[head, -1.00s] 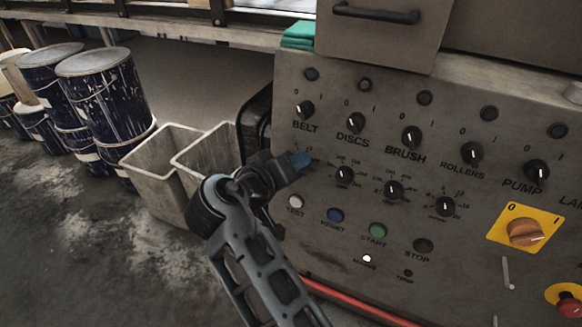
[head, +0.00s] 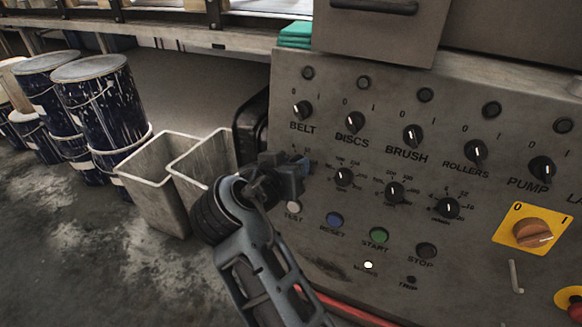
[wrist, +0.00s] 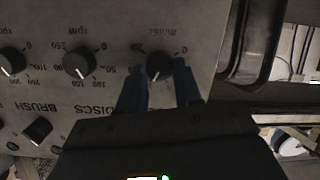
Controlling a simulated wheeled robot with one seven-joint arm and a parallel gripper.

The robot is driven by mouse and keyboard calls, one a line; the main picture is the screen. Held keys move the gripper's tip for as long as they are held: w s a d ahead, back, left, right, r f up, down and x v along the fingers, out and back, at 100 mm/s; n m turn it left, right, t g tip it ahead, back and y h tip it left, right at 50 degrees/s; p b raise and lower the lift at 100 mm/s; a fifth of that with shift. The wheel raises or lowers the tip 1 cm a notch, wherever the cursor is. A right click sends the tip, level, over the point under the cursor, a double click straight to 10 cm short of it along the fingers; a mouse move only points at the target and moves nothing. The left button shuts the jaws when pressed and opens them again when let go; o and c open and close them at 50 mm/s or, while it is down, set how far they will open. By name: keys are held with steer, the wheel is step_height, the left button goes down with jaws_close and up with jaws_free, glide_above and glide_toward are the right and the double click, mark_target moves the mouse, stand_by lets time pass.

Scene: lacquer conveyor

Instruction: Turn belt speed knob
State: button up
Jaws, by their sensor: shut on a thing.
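The belt speed knob (wrist: 158,66) is a small black dial with a white pointer mark. It sits on the grey control panel under an upside-down "m/sec" label in the wrist view. My gripper (wrist: 162,86) has its two blue-grey fingers on either side of it, shut on it. In the head view my gripper (head: 298,168) is against the panel below the BELT switch (head: 302,111), hiding the knob. Part of its printed scale shows above my fingers.
The DISCS speed knob (head: 344,177) is close on the right. The TEST button (head: 293,207) lies just below my gripper. Grey bins (head: 157,180) stand left of the panel, with paint-spattered drums (head: 100,105) beyond. An orange switch (head: 532,233) sits at the right.

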steer(key=shift+f, duration=0.15)
steer(key=o, duration=1)
steer(key=p+v, duration=0.2)
steer(key=v, duration=0.6)
steer(key=shift+w, duration=0.1)
